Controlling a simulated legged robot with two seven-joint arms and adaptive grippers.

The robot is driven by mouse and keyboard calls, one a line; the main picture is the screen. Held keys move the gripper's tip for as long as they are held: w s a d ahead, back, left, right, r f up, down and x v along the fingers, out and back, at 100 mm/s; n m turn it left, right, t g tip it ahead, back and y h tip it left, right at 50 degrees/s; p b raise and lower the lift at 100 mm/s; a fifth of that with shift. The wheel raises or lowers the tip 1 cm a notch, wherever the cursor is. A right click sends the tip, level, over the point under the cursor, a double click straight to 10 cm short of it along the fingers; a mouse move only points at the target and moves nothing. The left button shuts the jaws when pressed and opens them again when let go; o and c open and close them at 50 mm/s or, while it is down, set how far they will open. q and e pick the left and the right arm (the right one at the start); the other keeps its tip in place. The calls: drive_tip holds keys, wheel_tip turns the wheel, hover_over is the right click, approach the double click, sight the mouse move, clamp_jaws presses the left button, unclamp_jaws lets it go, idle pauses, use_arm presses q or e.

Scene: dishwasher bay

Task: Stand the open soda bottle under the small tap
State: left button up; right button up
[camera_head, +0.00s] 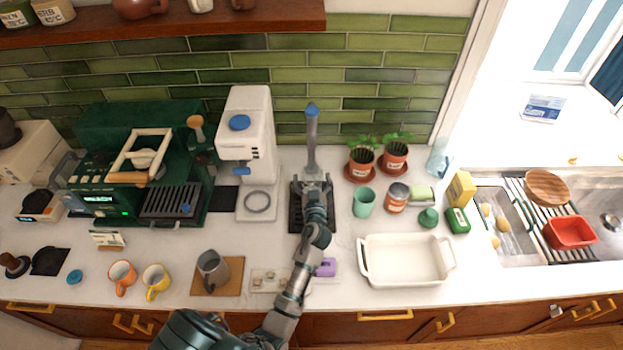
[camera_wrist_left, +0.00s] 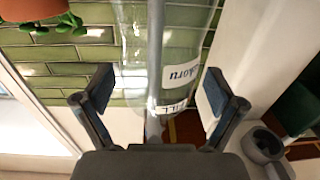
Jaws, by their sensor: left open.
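A slim grey post with a blue top, which looks like the small tap (camera_head: 311,135), rises from a black tray (camera_head: 296,218) at the back of the counter. My left gripper (camera_head: 314,186) is at the tray. Its fingers (camera_wrist_left: 152,96) are open, one on each side of the bottle, with visible gaps. The bottle's base and its exact place on the tray are hard to tell. My right gripper is not in view.
A white machine with a blue knob (camera_head: 245,110) stands left of the tap. Potted plants (camera_head: 361,163), a green cup (camera_head: 363,202) and a tin (camera_head: 397,197) stand to the right. A white baking dish (camera_head: 405,260) and a grey jug (camera_head: 211,270) are in front.

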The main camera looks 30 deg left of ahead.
sight(313, 185)
use_arm(q)
drive_tip(key=shift+d+r, duration=0.15)
drive_tip(key=shift+s+d, duration=0.25)
drive_tip(key=b+v, duration=0.1)
drive_tip(key=v, duration=0.5)
drive_tip(key=shift+a, duration=0.1)
drive_tip(key=shift+s+d, duration=0.3)
drive_tip(key=shift+s, duration=0.1)
drive_tip(key=shift+r, duration=0.1)
